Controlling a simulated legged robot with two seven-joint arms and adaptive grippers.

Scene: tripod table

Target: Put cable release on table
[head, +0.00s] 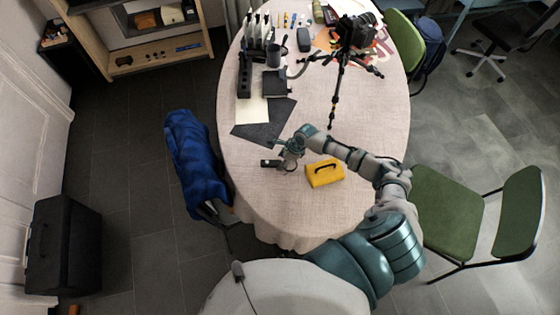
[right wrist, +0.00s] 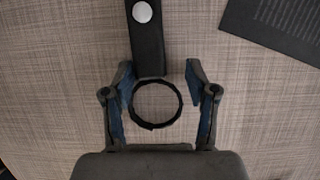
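The cable release (head: 270,163) shows as a small black body at the front of the oval table (head: 285,205), left of the yellow box. In the right wrist view its black body (right wrist: 147,40) has a round silver button, and a black ring-shaped cable coil (right wrist: 134,115) is below it. My right gripper (right wrist: 158,68) is open, with its fingers on either side of the coil and the body's lower end. The left finger is close to the body; a gap shows at the right finger. Whether the release touches the table I cannot tell. My left gripper is not in view.
Dark sheets (head: 264,122) lie farther back, and a tripod with a camera (head: 341,72) stands beyond. The table's front is mostly clear. A blue-draped chair (head: 194,160) is at the left.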

